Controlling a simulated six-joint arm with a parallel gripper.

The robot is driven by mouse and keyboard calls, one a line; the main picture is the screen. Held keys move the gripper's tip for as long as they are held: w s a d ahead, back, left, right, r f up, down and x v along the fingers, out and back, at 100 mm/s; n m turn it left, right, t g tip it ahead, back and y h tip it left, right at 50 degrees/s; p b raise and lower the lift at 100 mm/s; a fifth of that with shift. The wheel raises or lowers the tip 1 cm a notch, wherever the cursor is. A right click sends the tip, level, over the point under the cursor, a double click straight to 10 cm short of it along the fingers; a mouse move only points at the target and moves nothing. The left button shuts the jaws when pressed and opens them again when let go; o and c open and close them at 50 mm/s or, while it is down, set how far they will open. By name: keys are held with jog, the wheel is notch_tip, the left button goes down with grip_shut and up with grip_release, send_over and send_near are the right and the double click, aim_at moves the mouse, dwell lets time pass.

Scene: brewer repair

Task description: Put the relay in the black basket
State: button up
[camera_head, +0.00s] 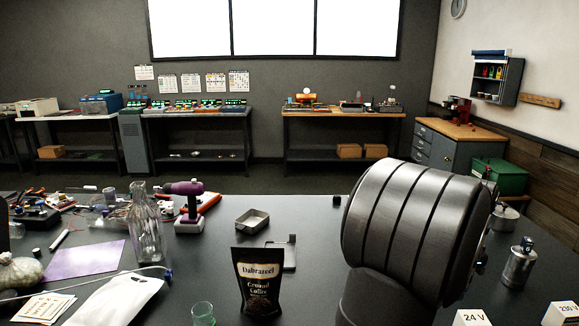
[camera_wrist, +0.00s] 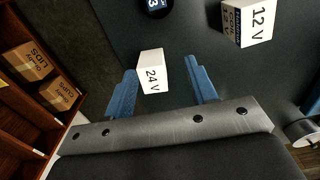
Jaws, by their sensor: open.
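In the wrist view, a white block marked "24 V" (camera_wrist: 152,72) lies between and slightly beyond the two blue fingers of my gripper (camera_wrist: 164,72). My gripper is open, and I see no clear contact with the block. A white block marked "12 V" (camera_wrist: 247,22), with a dark blue coil label, is farther up and right. In the head view, blocks marked "24 V" (camera_head: 471,317) and "230 V" (camera_head: 561,314) show at the bottom right edge. These marked blocks look like relays. My gripper is not visible there. I cannot make out a black basket in either view.
The dark table holds a coffee bag (camera_head: 257,284), a glass bottle (camera_head: 146,225), a purple drill (camera_head: 188,207), a small metal tray (camera_head: 252,220) and a metal canister (camera_head: 519,263). A wooden shelf (camera_wrist: 28,118) with boxes is left in the wrist view.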

jog(key=s+d+f, duration=0.1)
jog(key=s+d, duration=0.3)
jog(key=d, duration=0.5)
jog(key=s+d, duration=0.5)
jog(key=d, duration=0.4)
jog(key=w+f, duration=0.2)
jog(key=w, duration=0.2)
jog(key=w+a+f, duration=0.1)
jog(key=w+f, duration=0.1)
jog(key=w, duration=0.2)
jog(key=w+f, duration=0.3)
jog(key=shift+w+a, duration=0.35)
jog(key=shift+w, duration=0.05)
notch_tip(320, 180, down, 2)
jog(key=shift+f, duration=0.8)
jog(key=shift+r, duration=0.1)
